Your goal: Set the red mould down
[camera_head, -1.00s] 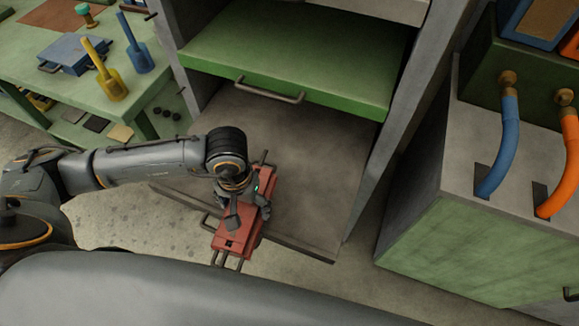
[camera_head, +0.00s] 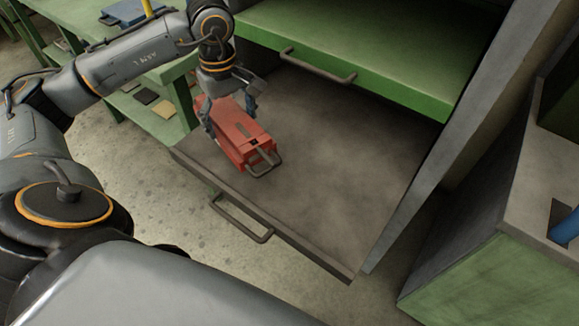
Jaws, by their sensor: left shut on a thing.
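The red mould (camera_head: 241,140) is a boxy red block with a grey handle on its near end. It shows in the head view, left of the middle, over the left part of the grey lower shelf (camera_head: 330,165). My left gripper (camera_head: 232,112) comes from above and is shut on the red mould, with a finger on each side. I cannot tell whether the mould touches the shelf or hangs just above it. My right gripper is not in view.
A green upper shelf (camera_head: 360,60) with a handle sits above and behind the grey one. A grey upright (camera_head: 455,150) bounds the right side. A green table (camera_head: 150,85) with a blue block (camera_head: 128,12) stands at the left. The grey shelf's middle and right are clear.

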